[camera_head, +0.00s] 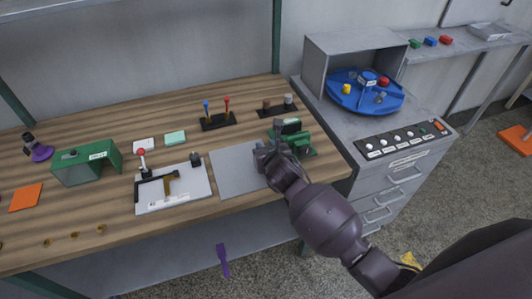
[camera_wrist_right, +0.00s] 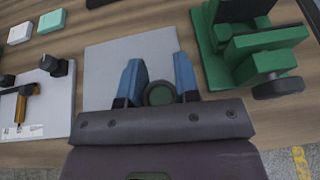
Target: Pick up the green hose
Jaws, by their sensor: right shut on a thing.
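My right gripper (camera_head: 268,156) is over the front right of the workbench, just left of the green vise. In the right wrist view its blue fingers (camera_wrist_right: 158,85) are closed on a round, dark green piece (camera_wrist_right: 160,93), seen end-on. I cannot tell from its shape whether this is the green hose, and no long hose shows in either view. The gripper and hand hide the piece in the head view. My left gripper is not in view.
The green vise (camera_head: 292,136) stands close to the right of my gripper, also in the wrist view (camera_wrist_right: 255,45). A grey plate (camera_head: 232,170) lies beneath and left. A clamp board (camera_head: 172,187) is farther left. A cabinet (camera_head: 385,155) with a blue turntable (camera_head: 350,97) stands right.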

